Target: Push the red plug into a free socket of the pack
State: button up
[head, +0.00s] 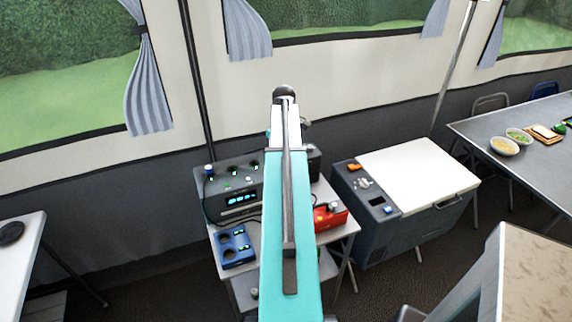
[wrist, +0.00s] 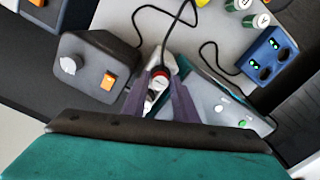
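The red plug (wrist: 159,73) shows between the fingertips of my gripper (wrist: 161,79) in the wrist view, a red part beside a small white part. The fingers lie close on both sides of it and appear shut on it. A black cord runs up from near the fingertips. The blue pack (wrist: 265,58) lies at the upper right, apart from the gripper, with two round dark sockets and green lights. In the head view the pack (head: 233,246) sits left of my teal arm. My arm hides the plug there.
A grey console (head: 232,192) with a lit display stands behind the pack. A red box (head: 330,217) sits right of my arm. In the wrist view a grey box with an orange switch (wrist: 95,65) stands left of the gripper. Loose black cord lies on the table (wrist: 215,25).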

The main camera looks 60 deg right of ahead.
grip_shut()
jog(key=shift+r+p, duration=1.45)
jog(key=shift+r, duration=0.5)
dwell(0.6)
jog(key=shift+r+p, duration=0.6)
jog(key=shift+r, duration=0.2)
jog(key=shift+r+p, duration=0.65)
jog(key=shift+r, duration=0.2)
jog(key=w+a+f, duration=0.1)
jog(key=w+f, duration=0.1)
jog(key=w, duration=0.3)
jog(key=w+a+f, duration=0.1)
jog(key=w+a, duration=0.1)
jog(key=w, duration=0.4)
jog(key=shift+w+a+f+b, duration=0.2)
jog(key=shift+a+f+b, duration=0.1)
jog(key=shift+f, duration=0.1)
